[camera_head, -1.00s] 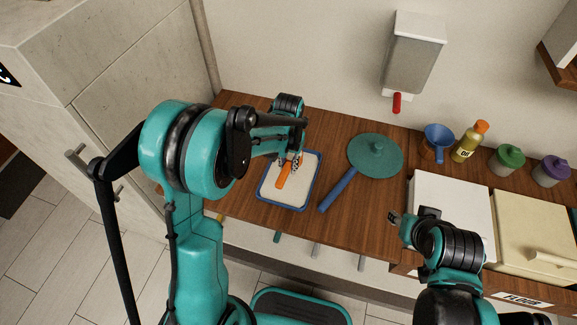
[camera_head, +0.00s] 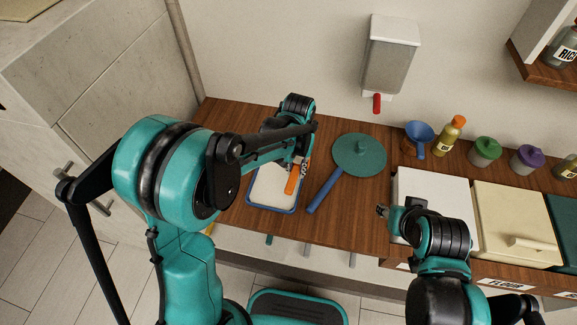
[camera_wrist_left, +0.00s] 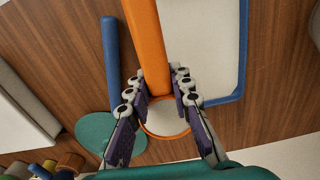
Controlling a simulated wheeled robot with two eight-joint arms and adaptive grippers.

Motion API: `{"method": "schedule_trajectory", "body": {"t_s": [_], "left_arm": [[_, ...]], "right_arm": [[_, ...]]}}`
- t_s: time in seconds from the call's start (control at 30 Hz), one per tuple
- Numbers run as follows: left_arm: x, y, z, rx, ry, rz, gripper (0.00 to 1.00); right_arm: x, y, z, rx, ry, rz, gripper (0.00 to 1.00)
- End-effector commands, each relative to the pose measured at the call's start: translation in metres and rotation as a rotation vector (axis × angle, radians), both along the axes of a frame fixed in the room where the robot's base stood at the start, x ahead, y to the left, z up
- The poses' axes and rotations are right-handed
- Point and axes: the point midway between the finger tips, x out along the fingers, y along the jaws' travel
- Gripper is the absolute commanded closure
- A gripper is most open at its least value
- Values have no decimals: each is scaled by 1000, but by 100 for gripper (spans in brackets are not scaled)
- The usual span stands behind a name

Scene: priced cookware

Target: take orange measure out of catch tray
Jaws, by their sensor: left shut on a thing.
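The orange measure (camera_head: 290,184) shows over the right part of the blue-rimmed catch tray (camera_head: 272,208). My left gripper (camera_head: 303,167) is shut on its handle, which runs between the fingers in the left wrist view (camera_wrist_left: 150,48). The round orange rim (camera_wrist_left: 154,132) of the measure shows below the fingers there. The handle overlaps the tray's edge in that view; how high it is above the tray I cannot tell. The tray's pale inside looks otherwise empty. My right gripper (camera_head: 383,211) hangs near the white bin, its fingers too small to read.
A teal round lid-like disc (camera_head: 359,155) with a blue handle (camera_head: 323,190) lies just right of the tray. A blue funnel (camera_head: 418,137), an orange-capped bottle (camera_head: 450,136) and a white bin (camera_head: 432,190) stand farther right. A dispenser (camera_head: 390,55) hangs on the wall.

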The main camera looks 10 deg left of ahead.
Motion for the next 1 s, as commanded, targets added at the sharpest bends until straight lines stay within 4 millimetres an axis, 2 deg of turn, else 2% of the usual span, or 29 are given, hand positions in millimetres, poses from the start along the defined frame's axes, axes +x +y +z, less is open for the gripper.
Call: {"method": "schedule_trajectory", "body": {"t_s": [0.4,1.0], "left_arm": [[-9,-27,18,0,0,-1,100],[-13,-40,25,0,0,0,100]], "right_arm": [[0,0,9,0,0,0,60],[0,0,12,0,0,0,60]]}}
